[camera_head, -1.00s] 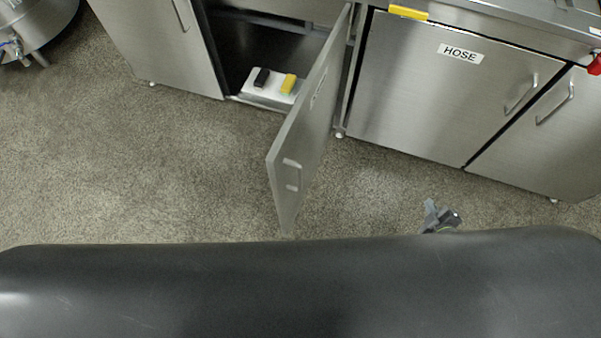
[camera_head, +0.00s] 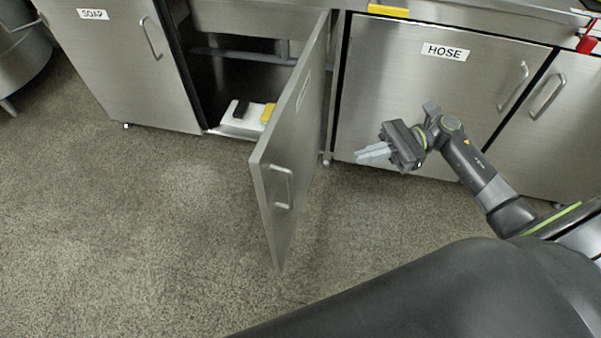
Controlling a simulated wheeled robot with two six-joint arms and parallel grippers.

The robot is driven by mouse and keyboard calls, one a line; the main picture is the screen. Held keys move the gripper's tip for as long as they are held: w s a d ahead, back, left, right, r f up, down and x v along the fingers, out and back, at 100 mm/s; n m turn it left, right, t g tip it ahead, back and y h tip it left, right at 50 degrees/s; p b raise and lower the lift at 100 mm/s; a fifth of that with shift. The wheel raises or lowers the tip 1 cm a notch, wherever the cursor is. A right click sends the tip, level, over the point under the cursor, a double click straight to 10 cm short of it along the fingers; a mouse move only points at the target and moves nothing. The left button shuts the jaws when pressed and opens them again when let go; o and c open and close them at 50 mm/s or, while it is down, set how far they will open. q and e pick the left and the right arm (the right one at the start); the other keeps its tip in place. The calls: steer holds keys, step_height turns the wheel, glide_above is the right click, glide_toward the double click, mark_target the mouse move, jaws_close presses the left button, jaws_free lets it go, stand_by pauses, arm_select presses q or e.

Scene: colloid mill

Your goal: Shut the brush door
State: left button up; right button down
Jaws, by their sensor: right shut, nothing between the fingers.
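The brush door (camera_head: 291,150) is a steel cabinet door that stands wide open, swung out toward me from its hinge side next to the hose cabinet. Its handle (camera_head: 282,187) is near the free edge, on the face turned toward the right. The open cabinet holds a white tray (camera_head: 236,127) with a dark brush (camera_head: 240,109) and a yellow brush (camera_head: 267,113). My right gripper (camera_head: 362,155) is shut and empty, in front of the hose door and to the right of the brush door, apart from it. My left gripper is not in view.
The closed hose door (camera_head: 430,90) is behind my right arm. The closed soap door (camera_head: 115,60) is left of the open cabinet. A steel vessel (camera_head: 20,60) stands at the far left. The floor (camera_head: 130,220) left of the brush door is clear.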

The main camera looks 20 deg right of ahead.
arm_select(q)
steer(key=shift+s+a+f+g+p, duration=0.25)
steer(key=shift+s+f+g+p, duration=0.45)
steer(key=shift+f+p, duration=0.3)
arm_select(e)
steer(key=a, duration=1.3)
steer(key=shift+w, duration=0.35)
